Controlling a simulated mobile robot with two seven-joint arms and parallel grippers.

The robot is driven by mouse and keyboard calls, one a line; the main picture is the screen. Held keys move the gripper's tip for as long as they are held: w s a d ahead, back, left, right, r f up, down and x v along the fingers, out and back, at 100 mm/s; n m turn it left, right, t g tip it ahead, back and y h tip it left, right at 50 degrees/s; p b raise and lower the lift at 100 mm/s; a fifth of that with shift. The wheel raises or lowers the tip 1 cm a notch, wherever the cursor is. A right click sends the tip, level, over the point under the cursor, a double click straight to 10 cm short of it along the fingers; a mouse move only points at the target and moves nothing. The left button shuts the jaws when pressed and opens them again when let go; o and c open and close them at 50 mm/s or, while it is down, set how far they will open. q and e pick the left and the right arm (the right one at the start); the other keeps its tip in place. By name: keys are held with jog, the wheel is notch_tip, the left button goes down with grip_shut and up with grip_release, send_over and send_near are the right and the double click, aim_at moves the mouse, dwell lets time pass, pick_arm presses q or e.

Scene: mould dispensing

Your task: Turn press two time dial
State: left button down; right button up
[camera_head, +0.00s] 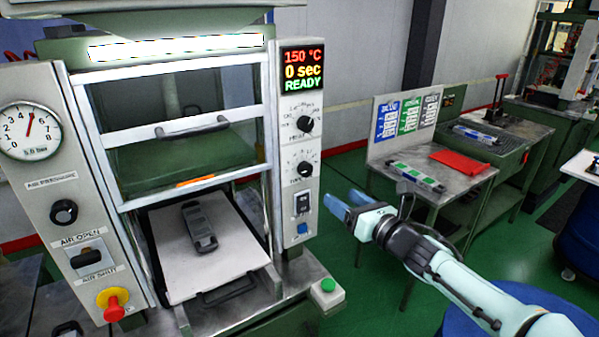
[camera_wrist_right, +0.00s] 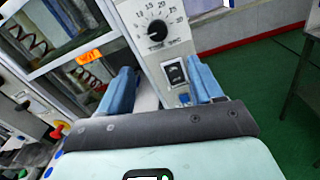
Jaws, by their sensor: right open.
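The press (camera_head: 170,195) stands at the left with a control panel on its right post. The time dial (camera_head: 304,169) is the lower of two black knobs there, below the temperature dial (camera_head: 305,124). The time dial also shows in the right wrist view (camera_wrist_right: 157,29), just beyond the fingertips. My right gripper (camera_head: 347,203) is open and empty, to the right of the panel and a little below the dial, apart from it. Its two blue fingers (camera_wrist_right: 163,80) point toward the panel. My left gripper is not in view.
A display (camera_head: 302,69) reads 150 °C, 0 sec, READY. A black switch (camera_head: 302,204) and blue button sit below the dial. A dark mould (camera_head: 199,226) lies on the press's white plate. A green button box (camera_head: 328,287) is below. A side table (camera_head: 440,178) stands right.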

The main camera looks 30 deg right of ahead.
aim_at(308, 171)
jog(key=w+p, duration=0.1)
jog(key=w, duration=0.3)
jog(key=w+a+p, duration=0.1)
jog(key=w, duration=0.3)
jog(key=w+p, duration=0.1)
jog(key=w, duration=0.4)
jog(key=shift+a+r+p, duration=0.25)
jog(key=shift+r+p, duration=0.1)
jog(key=shift+s, duration=0.1)
jog(key=c, duration=1.1)
